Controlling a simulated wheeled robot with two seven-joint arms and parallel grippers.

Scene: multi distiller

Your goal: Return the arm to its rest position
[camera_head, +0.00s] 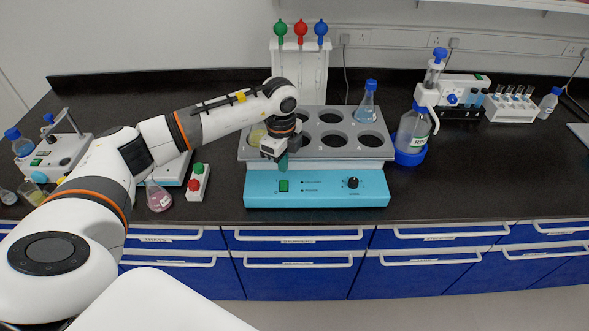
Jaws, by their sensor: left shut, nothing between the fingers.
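My left arm comes in from the left and reaches over the bench to the multi-well heating unit (316,188). My left gripper (283,160) points down at the front left of the unit's grey top, by its front edge. It is shut with nothing in it. The arm and gripper hide part of the left wells. A flask with yellowish liquid (257,133) sits in a left well, partly behind the gripper. A flask with blue liquid (367,103) stands in the back right well. My right gripper is not in view.
A red and green button box (197,183) and a pink-liquid flask (158,197) stand left of the unit. A large bottle (412,132) in a blue holder stands close on its right. A pipette-like rack (300,70) is behind. Bench at right front is clear.

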